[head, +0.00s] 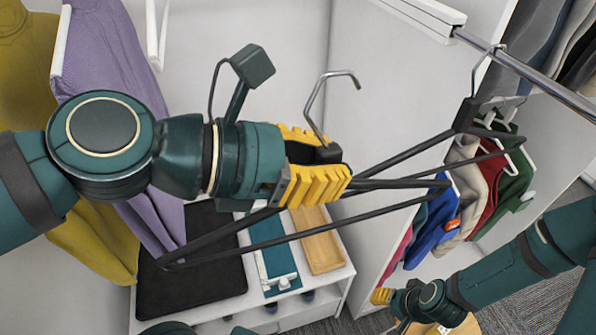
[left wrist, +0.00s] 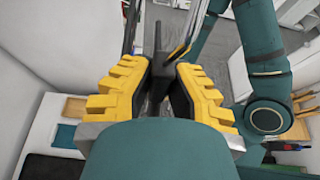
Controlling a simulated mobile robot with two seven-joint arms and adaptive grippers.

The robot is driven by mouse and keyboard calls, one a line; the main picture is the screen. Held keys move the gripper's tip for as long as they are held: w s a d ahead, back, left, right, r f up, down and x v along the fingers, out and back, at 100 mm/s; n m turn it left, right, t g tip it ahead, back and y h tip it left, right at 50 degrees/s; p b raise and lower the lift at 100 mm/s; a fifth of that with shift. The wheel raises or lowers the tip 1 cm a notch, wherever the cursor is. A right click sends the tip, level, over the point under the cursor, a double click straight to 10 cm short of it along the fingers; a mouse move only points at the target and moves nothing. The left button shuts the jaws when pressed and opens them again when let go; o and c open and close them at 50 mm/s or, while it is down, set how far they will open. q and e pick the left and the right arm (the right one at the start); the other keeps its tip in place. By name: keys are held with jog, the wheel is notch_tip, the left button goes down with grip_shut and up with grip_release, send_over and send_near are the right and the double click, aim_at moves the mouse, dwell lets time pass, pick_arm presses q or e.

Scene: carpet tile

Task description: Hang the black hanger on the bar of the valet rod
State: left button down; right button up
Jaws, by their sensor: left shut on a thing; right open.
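The black hanger (head: 222,236) is held in the air by my left gripper (head: 318,168), whose yellow fingers are shut on its neck. Its metal hook (head: 318,100) points up, free of any bar. In the left wrist view the dark neck (left wrist: 160,62) sits between the yellow fingers (left wrist: 160,85). The valet rod's metal bar (head: 540,80) runs out from a white mount at upper right, apart from the held hook. A second dark hanger (head: 468,113) appears to hang by its hook on this bar. My right gripper (head: 384,298) is low, open and empty, partly hidden by its arm.
Purple (head: 112,60) and mustard (head: 25,75) garments hang at left. Several coloured garments (head: 515,175) hang at right beyond the bar. Below, a white shelf unit holds a black mat (head: 190,285), a teal item (head: 270,250) and a wooden tray (head: 318,240).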

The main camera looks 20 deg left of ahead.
pick_arm(q)
jog(key=w+d, duration=0.3)
jog(key=d, duration=0.1)
jog(key=w+d+b, duration=0.1)
jog(key=w+d, duration=0.2)
jog(key=w+d+b, duration=0.1)
jog(key=w+d, duration=0.2)
jog(key=d, duration=0.1)
jog(key=shift+d, duration=0.3)
jog(key=r+p+x, duration=0.1)
jog(key=r+x, duration=0.1)
jog(key=x, duration=0.8)
jog(key=shift+w+d, duration=0.45)
jog(key=c, duration=1)
grip_release()
